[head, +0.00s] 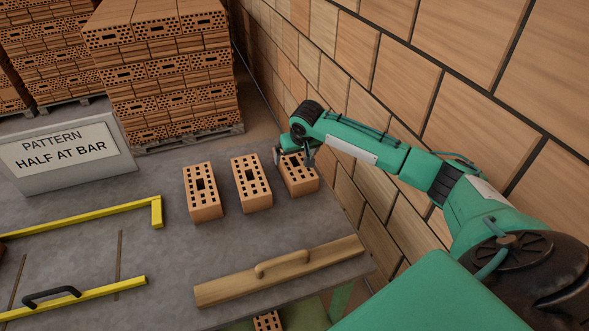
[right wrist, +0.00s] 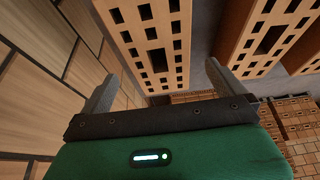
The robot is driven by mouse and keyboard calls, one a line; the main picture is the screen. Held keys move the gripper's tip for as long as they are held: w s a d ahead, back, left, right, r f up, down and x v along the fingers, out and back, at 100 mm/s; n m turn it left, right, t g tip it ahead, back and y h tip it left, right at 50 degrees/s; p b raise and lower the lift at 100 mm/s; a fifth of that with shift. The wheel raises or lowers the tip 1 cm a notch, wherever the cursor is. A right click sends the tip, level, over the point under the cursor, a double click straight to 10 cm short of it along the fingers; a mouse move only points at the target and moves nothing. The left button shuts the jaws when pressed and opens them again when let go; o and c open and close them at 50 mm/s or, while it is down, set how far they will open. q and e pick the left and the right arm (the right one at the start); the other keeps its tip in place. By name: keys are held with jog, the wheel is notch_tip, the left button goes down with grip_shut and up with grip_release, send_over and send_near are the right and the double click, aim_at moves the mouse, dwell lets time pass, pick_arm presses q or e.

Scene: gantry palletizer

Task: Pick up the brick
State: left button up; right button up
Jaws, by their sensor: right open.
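Three orange perforated bricks lie in a row on the grey table (head: 180,245): a left brick (head: 202,193), a middle brick (head: 252,185) and a right brick (head: 302,183). My right gripper (head: 294,158) is over the far end of the right brick, its jaws open. In the right wrist view the open fingers (right wrist: 158,88) stand to either side of that brick (right wrist: 152,45), one on each side, with nothing clamped. I cannot tell whether either finger touches it. The far end of the right brick is partly hidden by the gripper in the head view. My left gripper is not in view.
A wooden bar with a handle (head: 280,270) lies along the near table edge. Yellow rails (head: 90,215) lie at left, near a pattern sign (head: 70,158). A brick stack (head: 165,85) stands behind the table. A block wall (head: 375,60) runs close along the right.

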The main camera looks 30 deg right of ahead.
aim_at(296, 163)
jog(key=shift+x, duration=1.2)
jog(key=x, duration=0.2)
jog(key=s+x, duration=0.1)
jog(key=x, duration=0.1)
jog(key=shift+w+f+p, duration=0.15)
jog(key=shift+f+p, duration=0.2)
jog(key=shift+f, duration=0.1)
jog(key=shift+w+f, duration=0.15)
jog(key=shift+f, duration=0.3)
jog(key=c, duration=1.7)
jog(key=shift+w+d+r, duration=0.1)
jog(key=shift+r, duration=0.05)
